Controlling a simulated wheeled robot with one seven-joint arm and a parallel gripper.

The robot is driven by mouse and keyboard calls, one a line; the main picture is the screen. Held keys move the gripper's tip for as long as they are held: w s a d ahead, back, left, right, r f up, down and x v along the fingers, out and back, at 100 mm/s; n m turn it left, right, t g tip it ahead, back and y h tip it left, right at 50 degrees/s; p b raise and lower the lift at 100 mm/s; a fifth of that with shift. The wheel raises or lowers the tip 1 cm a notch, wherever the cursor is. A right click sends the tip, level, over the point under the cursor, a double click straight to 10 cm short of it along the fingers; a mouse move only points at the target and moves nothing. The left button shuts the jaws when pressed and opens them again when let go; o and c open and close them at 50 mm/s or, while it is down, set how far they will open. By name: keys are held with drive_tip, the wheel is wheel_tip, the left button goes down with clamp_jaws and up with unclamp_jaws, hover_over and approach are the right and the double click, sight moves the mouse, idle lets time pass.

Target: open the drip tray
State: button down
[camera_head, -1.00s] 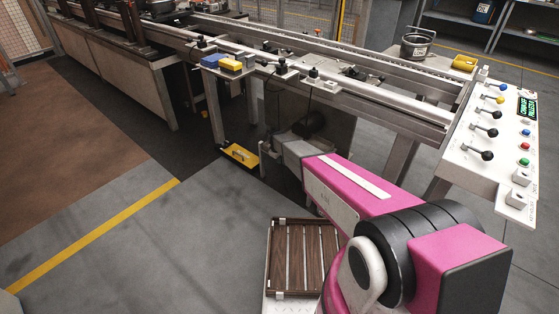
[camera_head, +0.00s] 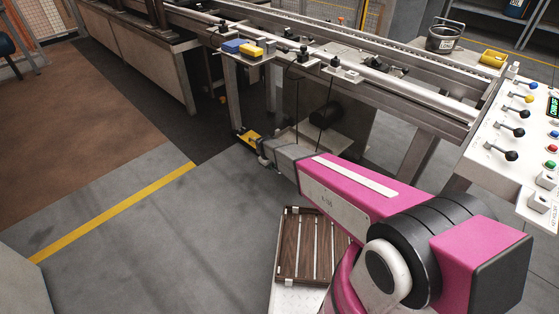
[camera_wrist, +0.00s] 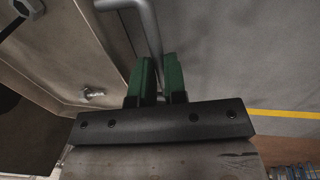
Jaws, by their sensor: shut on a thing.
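In the wrist view, the two green fingers of my gripper (camera_wrist: 160,80) are shut on a bent grey rod handle (camera_wrist: 150,28). A beige-grey metal surface, which looks like the drip tray (camera_wrist: 60,55), lies to the left of the handle, with a small bolt on it. In the head view, my gripper (camera_head: 265,150) is low under the machine's rail, at the near side of a pale tray-like surface (camera_head: 348,146). The fingers and handle are too small to make out there.
A yellow item (camera_head: 248,137) lies by the machine leg, close to my gripper. A brown slatted pallet (camera_head: 312,245) stands beside my arm. The control panel (camera_head: 500,140) with knobs is at the right. The grey floor at the left (camera_head: 170,240) is clear.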

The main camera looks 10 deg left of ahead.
drive_tip(key=shift+s+a, duration=0.6)
drive_tip(key=shift+s, duration=0.2)
drive_tip(key=shift+s+a, duration=0.6)
drive_tip(key=shift+s, duration=0.2)
drive_tip(key=c, duration=1.2)
unclamp_jaws()
drive_tip(key=shift+o, duration=0.2)
wheel_tip(320, 180, up, 11)
drive_tip(key=s+a, duration=0.1)
drive_tip(key=shift+s+a+f, duration=0.15)
drive_tip(key=shift+s+f, duration=0.05)
drive_tip(key=shift+s, duration=0.15)
